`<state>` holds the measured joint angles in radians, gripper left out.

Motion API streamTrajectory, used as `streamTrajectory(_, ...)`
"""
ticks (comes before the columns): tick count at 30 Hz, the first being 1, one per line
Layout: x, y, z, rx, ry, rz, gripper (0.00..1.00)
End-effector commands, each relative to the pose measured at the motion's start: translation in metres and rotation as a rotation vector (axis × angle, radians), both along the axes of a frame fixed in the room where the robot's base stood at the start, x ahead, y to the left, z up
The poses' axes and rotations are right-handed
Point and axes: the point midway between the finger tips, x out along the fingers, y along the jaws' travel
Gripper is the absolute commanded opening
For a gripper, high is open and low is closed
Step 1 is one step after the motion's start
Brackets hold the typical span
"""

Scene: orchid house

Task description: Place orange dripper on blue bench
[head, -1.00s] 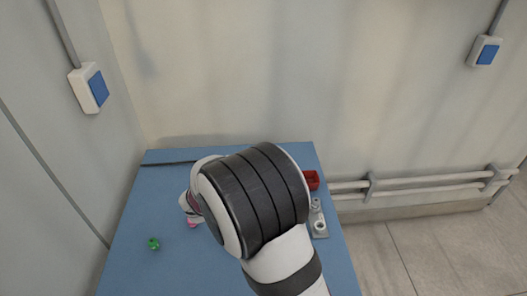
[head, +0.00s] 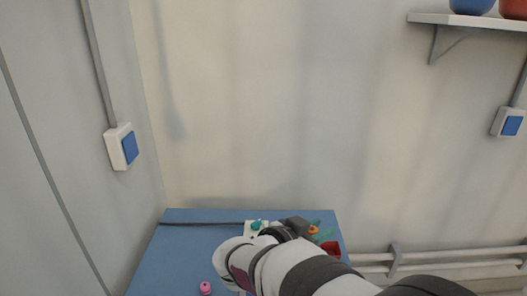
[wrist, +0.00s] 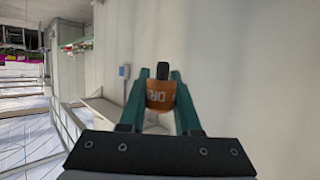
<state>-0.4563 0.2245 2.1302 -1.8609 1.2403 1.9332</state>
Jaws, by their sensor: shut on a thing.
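My gripper (wrist: 160,98) is shut on the orange dripper (wrist: 159,95), which has a black tip and dark lettering and sits between the teal fingers in the wrist view. My arm hides much of the bench's middle and right.
A red container (head: 330,248) is at the bench's right edge. A pink item (head: 205,288) lies on the near left part. A wall switch (head: 122,147) and a shelf (head: 470,21) are above. The bench's left side is clear.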

Motion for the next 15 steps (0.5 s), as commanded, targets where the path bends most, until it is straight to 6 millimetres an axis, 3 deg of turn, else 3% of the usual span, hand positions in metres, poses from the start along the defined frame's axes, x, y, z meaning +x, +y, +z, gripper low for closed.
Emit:
streamTrajectory(1,0.002,0.002,-0.023,-0.005,0.008,-0.072,0.0)
streamTrajectory(3,0.0,0.003,-0.048,-0.004,0.005,-0.174,0.0)
streamTrajectory(6,-0.006,0.003,-0.074,-0.001,0.001,-0.279,0.0)
streamTrajectory(9,-0.01,0.004,-0.086,0.0,-0.001,-0.326,0.0)
streamTrajectory(15,-0.011,0.004,-0.088,0.002,-0.001,-0.335,0.0)
